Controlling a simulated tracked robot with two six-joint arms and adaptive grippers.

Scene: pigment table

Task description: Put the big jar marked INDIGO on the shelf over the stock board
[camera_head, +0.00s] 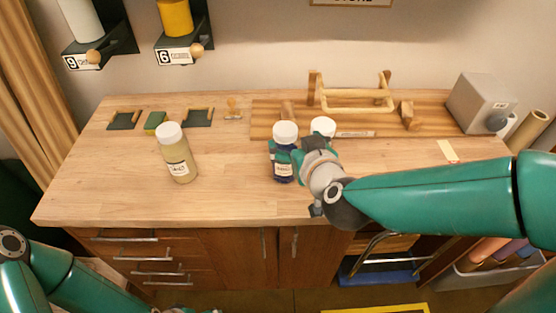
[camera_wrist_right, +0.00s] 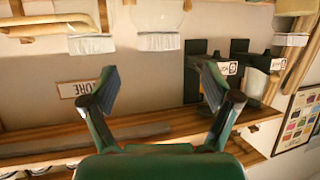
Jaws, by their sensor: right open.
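A dark blue jar (camera_head: 284,132) with a white lid and a pale label stands upright on the table; the label is too small to read. A second white-lidded jar (camera_head: 322,125) stands just right of it, its body mostly hidden by my right gripper. My right gripper (camera_head: 298,160) is low over the table, close beside the blue jar and overlapping it in the head view; contact cannot be told. In the upside-down wrist view its fingers (camera_wrist_right: 160,88) are spread with nothing visible between them. A wooden shelf (camera_wrist_right: 165,127) crosses that view. My left gripper is out of view.
A beige jar (camera_head: 177,155) stands left on the table. A wooden board (camera_head: 270,118) with a wooden rack (camera_head: 352,100) lies at the back, a grey box (camera_head: 482,103) at right. Wall holders (camera_head: 120,40) hang at upper left. The table's front left is clear.

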